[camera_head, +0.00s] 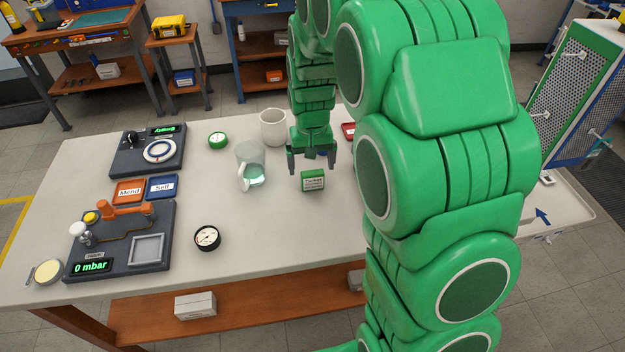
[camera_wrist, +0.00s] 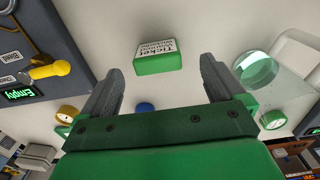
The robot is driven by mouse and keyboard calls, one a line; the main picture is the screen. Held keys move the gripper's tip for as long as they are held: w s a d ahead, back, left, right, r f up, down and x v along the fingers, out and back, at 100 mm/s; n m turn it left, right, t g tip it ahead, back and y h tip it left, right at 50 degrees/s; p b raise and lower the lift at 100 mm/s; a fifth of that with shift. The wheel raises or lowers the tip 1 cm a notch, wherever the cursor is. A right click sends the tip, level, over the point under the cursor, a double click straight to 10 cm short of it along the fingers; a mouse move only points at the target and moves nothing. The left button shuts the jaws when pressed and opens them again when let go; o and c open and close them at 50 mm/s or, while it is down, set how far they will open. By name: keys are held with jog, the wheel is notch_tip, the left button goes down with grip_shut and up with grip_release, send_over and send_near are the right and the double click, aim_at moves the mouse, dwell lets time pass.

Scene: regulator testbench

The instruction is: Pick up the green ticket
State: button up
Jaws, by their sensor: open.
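The green ticket (camera_head: 313,181) is a small block with a white label on the white table, just in front of my gripper in the head view. In the wrist view the ticket (camera_wrist: 158,58) lies past the fingertips, roughly between their lines and a little left of centre. My gripper (camera_head: 312,166) points down above the table, behind the ticket. Its two dark fingers (camera_wrist: 163,75) are apart, with nothing between them. The ticket is apart from both fingers.
A glass jug (camera_head: 250,167) stands left of my gripper, with a white mug (camera_head: 273,128) behind it. A dark gauge (camera_head: 207,237) and a green-rimmed gauge (camera_head: 218,140) lie farther left. A red object (camera_head: 348,130) is partly hidden by my arm. The table front is clear.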

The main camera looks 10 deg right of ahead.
aim_at(313, 172)
jog(key=f, duration=0.4)
jog(key=shift+w+d+f, duration=0.15)
jog(key=shift+d+f, duration=0.05)
jog(key=shift+f, duration=0.2)
jog(key=c, duration=1)
jog(key=shift+c, duration=0.2)
